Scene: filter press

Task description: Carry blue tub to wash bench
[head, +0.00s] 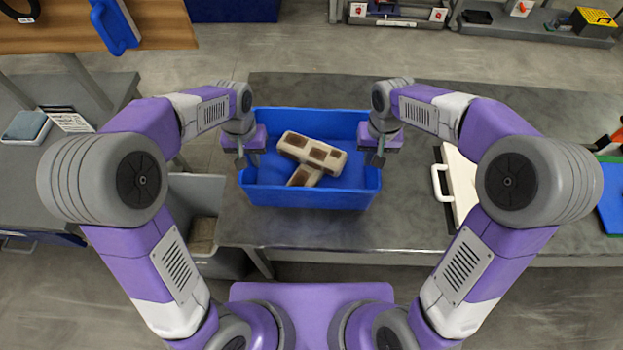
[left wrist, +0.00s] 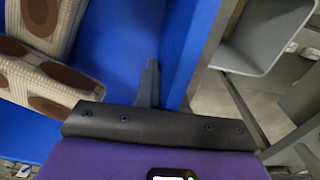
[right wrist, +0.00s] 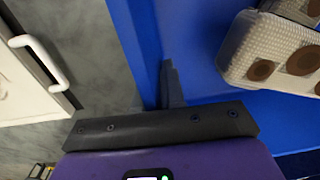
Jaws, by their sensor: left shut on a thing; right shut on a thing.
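The blue tub (head: 310,197) is on or just above the grey metal bench in the middle of the head view; I cannot tell whether it touches. Beige pieces with brown patches (head: 312,153) lie inside it. My left gripper (head: 241,160) is shut on the tub's left side wall. The left wrist view shows a finger (left wrist: 149,85) inside the tub against that wall. My right gripper (head: 379,158) is shut on the tub's right side wall, with a finger (right wrist: 171,84) inside the tub in the right wrist view. The outer fingers are hidden.
The grey bench (head: 330,233) extends right, where a white board with a handle (head: 459,180) lies. A grey bin (head: 200,195) stands left of the bench. A left table (head: 60,165) holds a small blue-grey box (head: 27,127). Open floor lies behind the bench.

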